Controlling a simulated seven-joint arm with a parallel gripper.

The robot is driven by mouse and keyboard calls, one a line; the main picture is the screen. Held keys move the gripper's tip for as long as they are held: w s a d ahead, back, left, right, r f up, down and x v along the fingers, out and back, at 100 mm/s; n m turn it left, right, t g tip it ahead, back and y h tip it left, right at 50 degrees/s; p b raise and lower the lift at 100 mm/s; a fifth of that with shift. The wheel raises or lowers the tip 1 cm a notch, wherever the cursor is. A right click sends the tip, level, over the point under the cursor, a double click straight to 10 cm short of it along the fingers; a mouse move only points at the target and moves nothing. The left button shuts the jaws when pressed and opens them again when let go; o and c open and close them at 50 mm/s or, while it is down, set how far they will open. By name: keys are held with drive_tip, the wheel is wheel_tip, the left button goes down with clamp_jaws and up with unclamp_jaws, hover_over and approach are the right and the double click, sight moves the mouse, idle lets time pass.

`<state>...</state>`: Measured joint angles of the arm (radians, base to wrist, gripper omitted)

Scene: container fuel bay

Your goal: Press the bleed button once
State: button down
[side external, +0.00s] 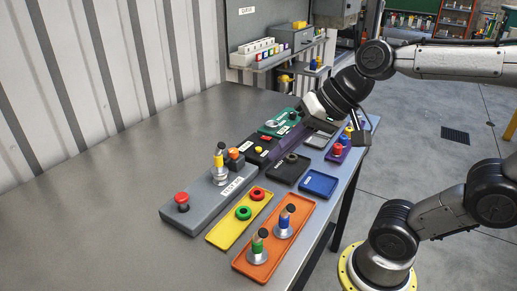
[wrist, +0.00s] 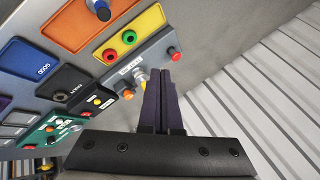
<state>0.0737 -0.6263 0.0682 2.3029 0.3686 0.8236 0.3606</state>
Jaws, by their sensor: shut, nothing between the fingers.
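A long grey box (side external: 200,206) carries a red push button (side external: 182,201) at its near left end, a yellow-banded fitting (side external: 219,163) and an orange knob (side external: 235,154). The wrist view also shows the red button (wrist: 175,54) just beyond and right of my fingertips, and the orange knob (wrist: 127,94) left of them. A small black panel (side external: 254,155) holds a red and a yellow button. No label legibly says bleed, so I cannot tell which is the bleed button. My gripper (wrist: 157,73) is shut and empty, partly hiding the grey box.
A yellow tray (side external: 220,237) holds a red and a green ring. An orange tray (side external: 257,277) holds two upright fittings. A blue tray (side external: 319,184), a black tray (side external: 289,168) and a green panel (side external: 278,122) lie nearby. The bench's left side is clear, before a corrugated wall.

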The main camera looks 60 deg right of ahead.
drive_tip(key=w+d+r+m, duration=0.2)
drive_tip(key=w+m, duration=0.3)
drive_tip(key=w, duration=0.3)
drive_tip(key=m+t, duration=0.2)
drive_tip(key=m, duration=1.1)
hover_over(258, 149)
drive_tip(key=s+d, duration=0.1)
wheel_tip(258, 149, down, 9)
drive_tip(key=shift+h, duration=0.4)
drive_tip(key=shift+f, duration=4.35)
drive_tip(key=shift+f, duration=0.4)
